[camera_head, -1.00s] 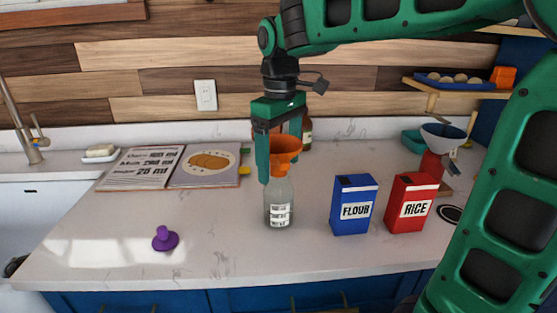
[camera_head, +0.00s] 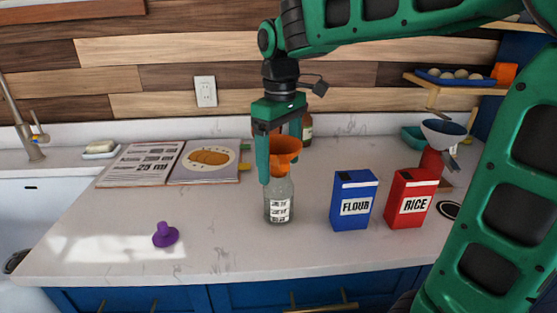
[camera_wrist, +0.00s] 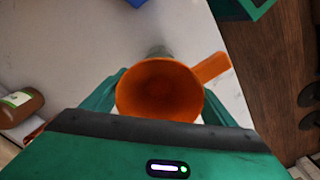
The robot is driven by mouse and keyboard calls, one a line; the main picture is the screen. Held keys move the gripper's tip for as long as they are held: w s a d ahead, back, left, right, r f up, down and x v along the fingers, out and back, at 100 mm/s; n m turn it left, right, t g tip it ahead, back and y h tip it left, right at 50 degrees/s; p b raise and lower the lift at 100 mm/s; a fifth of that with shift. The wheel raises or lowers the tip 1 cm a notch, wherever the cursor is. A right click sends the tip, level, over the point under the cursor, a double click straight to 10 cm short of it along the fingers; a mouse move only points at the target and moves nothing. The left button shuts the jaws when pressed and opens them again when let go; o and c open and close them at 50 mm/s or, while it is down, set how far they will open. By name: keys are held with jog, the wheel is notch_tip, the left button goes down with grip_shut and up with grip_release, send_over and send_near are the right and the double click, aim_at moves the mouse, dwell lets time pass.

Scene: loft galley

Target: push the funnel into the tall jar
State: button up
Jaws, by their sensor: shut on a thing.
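An orange funnel (camera_head: 285,149) is held between the fingers of my gripper (camera_head: 279,160), which points down and is shut on it. The clear tall jar (camera_head: 278,200) with a printed label stands upright on the counter directly below the funnel. The funnel's lower end is at the jar's mouth; how deep the spout sits I cannot tell. In the wrist view the funnel (camera_wrist: 160,90) shows its open bowl between the two fingers, with a tab sticking out to the upper right. The bowl hides most of the jar there.
A blue flour box (camera_head: 353,200) and a red rice box (camera_head: 411,198) stand right of the jar. A purple stopper-like thing (camera_head: 165,234) lies at the front left. An open recipe book (camera_head: 172,164) lies behind left. A brown bottle (camera_head: 307,131) stands behind my gripper.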

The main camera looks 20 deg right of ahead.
aim_at(280, 144)
jog(key=shift+f, duration=1.35)
dwell(1.7)
jog(key=o, duration=1.1)
jog(key=shift+r, duration=0.15)
jog(key=shift+r, duration=3.4)
